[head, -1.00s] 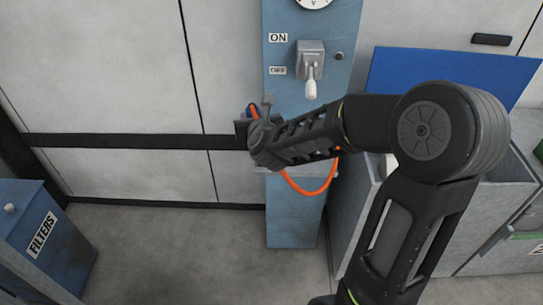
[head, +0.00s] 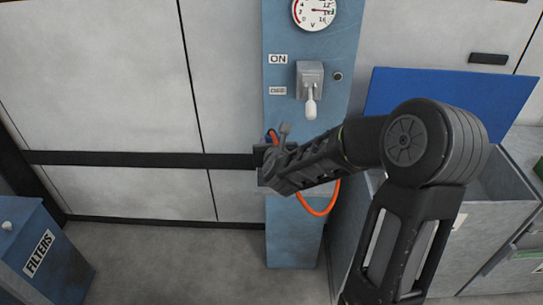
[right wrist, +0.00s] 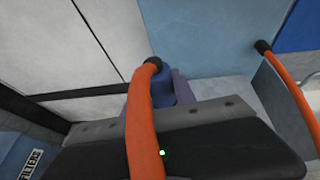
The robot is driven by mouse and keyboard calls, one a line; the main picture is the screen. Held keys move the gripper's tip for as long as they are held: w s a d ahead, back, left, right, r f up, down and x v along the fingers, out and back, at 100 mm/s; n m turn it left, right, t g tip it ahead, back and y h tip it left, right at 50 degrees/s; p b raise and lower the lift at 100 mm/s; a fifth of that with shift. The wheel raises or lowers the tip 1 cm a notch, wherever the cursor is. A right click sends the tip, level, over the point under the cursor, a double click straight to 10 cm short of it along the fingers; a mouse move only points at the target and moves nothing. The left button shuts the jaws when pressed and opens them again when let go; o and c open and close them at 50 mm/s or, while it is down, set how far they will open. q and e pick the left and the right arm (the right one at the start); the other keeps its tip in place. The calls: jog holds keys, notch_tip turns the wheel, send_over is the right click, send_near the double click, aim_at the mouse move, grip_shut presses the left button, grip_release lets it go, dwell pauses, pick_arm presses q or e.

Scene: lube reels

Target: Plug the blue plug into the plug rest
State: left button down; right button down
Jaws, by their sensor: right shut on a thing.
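My right gripper (head: 266,168) is shut on the blue plug (right wrist: 162,88), in front of the blue column. An orange cable (right wrist: 146,115) leaves the plug and crosses the wrist view towards the bottom. Its loop (head: 318,205) hangs below my right forearm in the head view. A purple-grey part shows just behind the plug in the wrist view; I cannot tell whether it touches the plug. I cannot make out the plug rest clearly. My left gripper is not in view.
The blue column (head: 292,235) carries a gauge (head: 315,12) and an ON/OFF lever switch (head: 310,85). A blue FILTERS bin (head: 40,250) stands at left. A grey open-topped box (head: 500,175) and a blue panel (head: 440,95) are at right.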

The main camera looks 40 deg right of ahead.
jog(key=shift+f, duration=2)
jog(key=shift+f, duration=0.15)
jog(key=c, duration=1)
grip_release()
jog(key=shift+c, duration=0.2)
